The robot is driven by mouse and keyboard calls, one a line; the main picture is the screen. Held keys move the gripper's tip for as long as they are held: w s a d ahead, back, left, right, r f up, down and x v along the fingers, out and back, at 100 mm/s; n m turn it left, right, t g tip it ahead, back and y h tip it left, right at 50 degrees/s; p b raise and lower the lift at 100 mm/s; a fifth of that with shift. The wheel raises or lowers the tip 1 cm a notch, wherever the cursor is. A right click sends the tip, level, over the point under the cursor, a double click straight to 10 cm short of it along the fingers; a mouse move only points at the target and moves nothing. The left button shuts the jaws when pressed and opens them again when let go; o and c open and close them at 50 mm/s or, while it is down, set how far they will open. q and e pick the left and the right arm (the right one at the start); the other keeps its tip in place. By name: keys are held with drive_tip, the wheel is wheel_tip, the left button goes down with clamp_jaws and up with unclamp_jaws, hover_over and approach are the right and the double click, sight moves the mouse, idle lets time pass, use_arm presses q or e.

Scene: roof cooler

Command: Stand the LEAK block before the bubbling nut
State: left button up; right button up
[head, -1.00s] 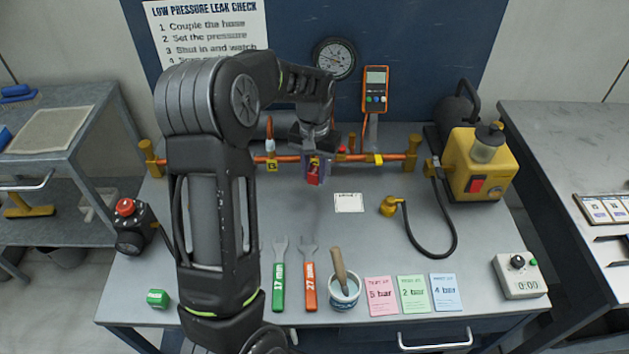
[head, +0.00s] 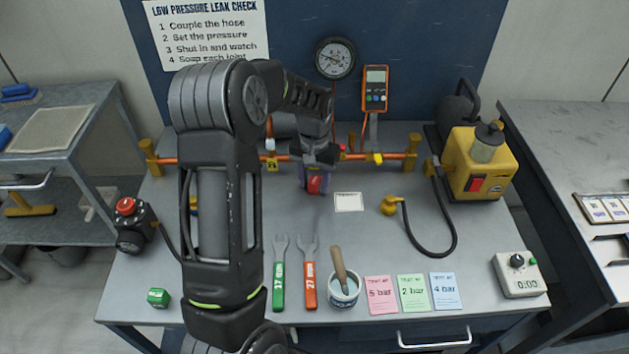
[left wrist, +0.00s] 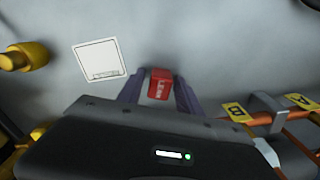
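The red LEAK block (head: 314,185) is between the purple fingers of my left gripper (head: 314,182). In the left wrist view the block (left wrist: 160,84) shows white lettering, and the fingers (left wrist: 160,92) press on both its sides. The gripper points down in front of the orange pipe (head: 400,158), low over the bench. I cannot tell whether the block touches the bench. The pipe carries yellow tags, B (left wrist: 236,112) and A (left wrist: 300,101) in the left wrist view. The gripper hides the pipe's middle, and I cannot make out bubbles on any nut. My right gripper is not in view.
A white card (head: 348,202) lies right of the block. A yellow hose end (head: 389,205) and black hose lie farther right, by the yellow pump (head: 478,165). Two spanners, a soap pot (head: 344,293) and coloured cards line the front. A green block (head: 158,298) is front left.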

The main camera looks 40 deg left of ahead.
sight(315, 180)
use_arm(q)
drive_tip(key=shift+o, duration=0.3)
drive_tip(key=shift+r, duration=0.1)
drive_tip(key=shift+w+r, duration=0.1)
drive_tip(key=shift+r, duration=0.45)
wheel_tip(315, 180, up, 11)
drive_tip(key=shift+b, duration=0.3)
idle(0.4)
